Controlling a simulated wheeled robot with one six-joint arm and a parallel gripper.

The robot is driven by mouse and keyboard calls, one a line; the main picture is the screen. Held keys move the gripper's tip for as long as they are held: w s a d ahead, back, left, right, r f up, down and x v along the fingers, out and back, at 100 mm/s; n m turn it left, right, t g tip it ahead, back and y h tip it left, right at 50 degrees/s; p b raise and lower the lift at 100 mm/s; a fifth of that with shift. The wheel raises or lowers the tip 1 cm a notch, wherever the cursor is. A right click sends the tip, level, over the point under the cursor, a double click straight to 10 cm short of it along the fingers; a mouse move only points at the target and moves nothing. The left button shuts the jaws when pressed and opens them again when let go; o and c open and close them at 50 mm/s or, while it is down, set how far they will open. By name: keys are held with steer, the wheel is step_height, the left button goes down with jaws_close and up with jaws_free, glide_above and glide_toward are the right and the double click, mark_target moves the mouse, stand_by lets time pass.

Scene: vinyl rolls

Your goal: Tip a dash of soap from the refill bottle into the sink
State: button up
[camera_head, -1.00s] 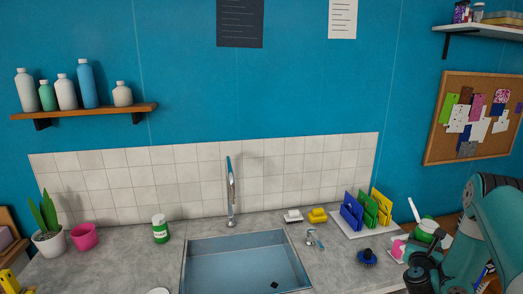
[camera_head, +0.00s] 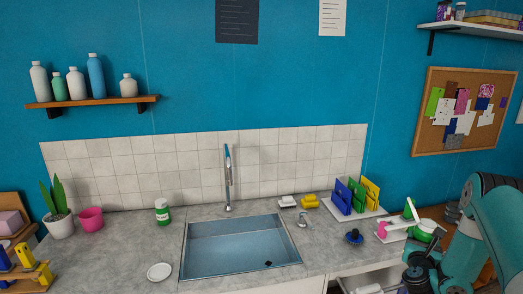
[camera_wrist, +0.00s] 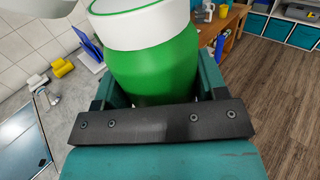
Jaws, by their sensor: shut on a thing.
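My gripper (camera_wrist: 158,88) is shut on a green bottle with a white cap (camera_wrist: 155,60), which fills the upper middle of the wrist view. In the head view the held bottle (camera_head: 425,232) is small and partly hidden by my arm at the right, beyond the counter's right part. I cannot tell its exact tilt. The sink (camera_head: 240,250) is a blue-grey rectangular basin in the middle of the counter, well left of my gripper; its edge also shows at the left of the wrist view (camera_wrist: 22,145). A small dark square lies in the basin. The tap (camera_head: 228,180) stands behind it.
A green jar with a white lid (camera_head: 162,212) and a white dish (camera_head: 159,271) stand left of the sink.

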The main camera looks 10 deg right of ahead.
step_height(320, 180, down, 18)
steer(key=b, duration=1.7)
steer(key=shift+d, duration=0.15)
